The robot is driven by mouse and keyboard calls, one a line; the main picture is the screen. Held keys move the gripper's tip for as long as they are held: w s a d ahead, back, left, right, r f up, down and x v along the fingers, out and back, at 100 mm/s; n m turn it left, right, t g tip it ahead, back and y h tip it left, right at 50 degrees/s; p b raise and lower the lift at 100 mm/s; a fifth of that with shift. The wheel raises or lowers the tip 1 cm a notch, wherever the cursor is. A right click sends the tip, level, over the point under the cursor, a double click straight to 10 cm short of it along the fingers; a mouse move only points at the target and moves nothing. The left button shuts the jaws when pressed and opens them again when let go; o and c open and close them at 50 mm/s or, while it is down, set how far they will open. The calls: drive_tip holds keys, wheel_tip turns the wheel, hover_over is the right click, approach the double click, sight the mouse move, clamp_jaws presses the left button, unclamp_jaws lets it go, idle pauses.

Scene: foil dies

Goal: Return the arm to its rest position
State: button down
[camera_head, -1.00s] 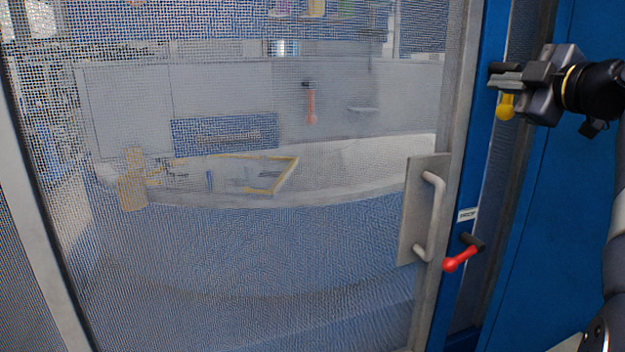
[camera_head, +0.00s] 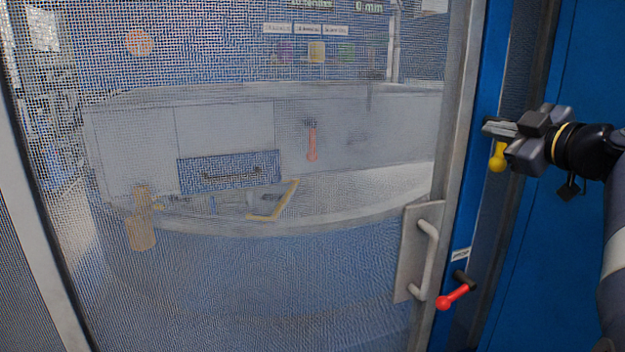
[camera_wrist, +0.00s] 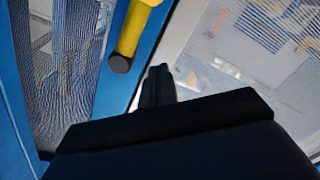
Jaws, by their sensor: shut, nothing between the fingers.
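My gripper (camera_head: 497,128) is at the right of the head view, on the end of my arm, in front of the blue door frame. Its fingers are shut and hold nothing. A yellow handle (camera_head: 498,158) hangs just below the fingertips in the head view. In the wrist view the yellow handle (camera_wrist: 133,30) is beyond and to the left of the shut fingers (camera_wrist: 157,84). I cannot tell whether they touch it.
A mesh door (camera_head: 250,270) with a grey pull handle (camera_head: 428,258) fills most of the head view. A red lever (camera_head: 453,296) sits low on the blue frame (camera_head: 487,190). Behind the mesh are a pale bench with a drawer (camera_head: 230,170) and a hanging red handle (camera_head: 312,142).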

drive_tip(key=m+p, duration=0.1)
drive_tip(key=p, duration=0.2)
drive_tip(key=s+r+m+p, duration=0.1)
drive_tip(key=m+p, duration=0.1)
drive_tip(key=p, duration=0.1)
drive_tip(key=m+p, duration=0.1)
drive_tip(key=p, duration=0.2)
drive_tip(key=shift+s+a+r, duration=0.15)
drive_tip(key=shift+a+r, duration=0.15)
drive_tip(key=shift+a, duration=0.1)
drive_tip(key=shift+m+p, duration=0.3)
drive_tip(key=shift+s, duration=0.1)
drive_tip(key=shift+a+r, duration=0.1)
drive_tip(key=shift+r, duration=0.15)
drive_tip(key=shift+f, duration=0.15)
